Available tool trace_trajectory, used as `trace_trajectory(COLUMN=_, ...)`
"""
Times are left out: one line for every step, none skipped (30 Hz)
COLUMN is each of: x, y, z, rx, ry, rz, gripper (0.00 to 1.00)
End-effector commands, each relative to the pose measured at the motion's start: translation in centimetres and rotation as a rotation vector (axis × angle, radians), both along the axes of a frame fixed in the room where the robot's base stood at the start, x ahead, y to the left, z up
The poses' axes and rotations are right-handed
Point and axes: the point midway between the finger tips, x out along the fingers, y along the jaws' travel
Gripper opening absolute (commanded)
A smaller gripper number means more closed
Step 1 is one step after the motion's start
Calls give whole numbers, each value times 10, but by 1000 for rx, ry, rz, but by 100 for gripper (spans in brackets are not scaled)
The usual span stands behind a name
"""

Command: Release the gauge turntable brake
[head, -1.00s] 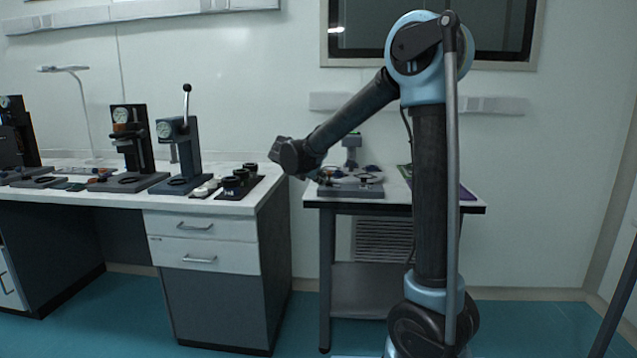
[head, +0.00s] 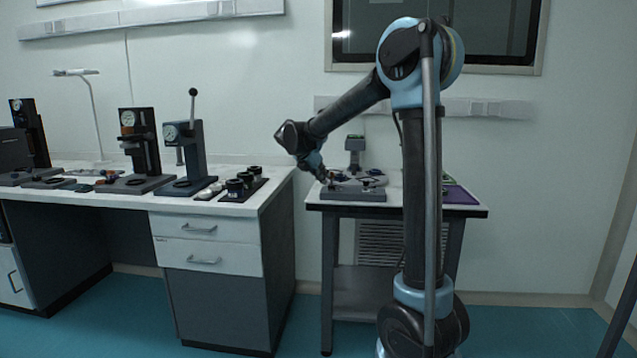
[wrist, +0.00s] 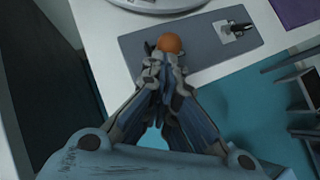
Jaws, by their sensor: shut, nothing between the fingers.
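The gauge turntable stands on the small table, on a grey base plate (head: 353,194) that also shows in the wrist view (wrist: 205,48). Its pale round disc (wrist: 165,5) is cut off at the top of the wrist view. An orange ball knob (wrist: 170,43) lies just beyond my gripper's fingertips. A black lever (wrist: 240,28) on a small white plate is to its right. I cannot tell which of these is the brake, or whether my fingers touch the knob. My gripper (wrist: 165,68) is shut and empty, pointing down at the turntable's left front in the head view (head: 329,178).
A left bench (head: 180,208) carries gauge stands (head: 190,150) and a tray of black cylinders (head: 243,187). A gap separates it from the small table (head: 400,204). A purple mat (head: 460,195) lies at the table's right end. A stand (head: 354,150) rises behind the turntable.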

Motion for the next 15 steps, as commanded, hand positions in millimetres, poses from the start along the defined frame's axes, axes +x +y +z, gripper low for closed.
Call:
trace_trajectory(x=5, y=-4, z=3, rx=4, ry=37, rz=-7, gripper=0)
trace_trajectory(x=7, y=-6, z=5, rx=8, ry=62, rz=-9, gripper=0)
trace_trajectory(x=10, y=-6, z=7, rx=13, ry=99, rz=-10, gripper=0)
trace_trajectory(x=12, y=-7, z=8, rx=15, ry=129, rz=-11, gripper=0)
trace_trajectory(x=14, y=-7, z=10, rx=18, ry=157, rz=-10, gripper=0)
trace_trajectory(x=16, y=-8, z=11, rx=23, ry=196, rz=-11, gripper=0)
trace_trajectory(x=19, y=-7, z=12, rx=27, ry=223, rz=-10, gripper=0)
trace_trajectory(x=21, y=-8, z=13, rx=29, ry=253, rz=-10, gripper=0)
trace_trajectory(x=24, y=-9, z=15, rx=34, ry=290, rz=-10, gripper=0)
trace_trajectory(x=26, y=-9, z=16, rx=38, ry=318, rz=-11, gripper=0)
trace_trajectory(x=28, y=-9, z=17, rx=40, ry=345, rz=-9, gripper=0)
trace_trajectory(x=31, y=-9, z=18, rx=45, ry=382, rz=-11, gripper=0)
trace_trajectory(x=33, y=-10, z=18, rx=46, ry=402, rz=-9, gripper=0)
trace_trajectory(x=33, y=-10, z=19, rx=45, ry=395, rz=-8, gripper=0)
trace_trajectory(x=36, y=-10, z=20, rx=45, ry=393, rz=-7, gripper=0)
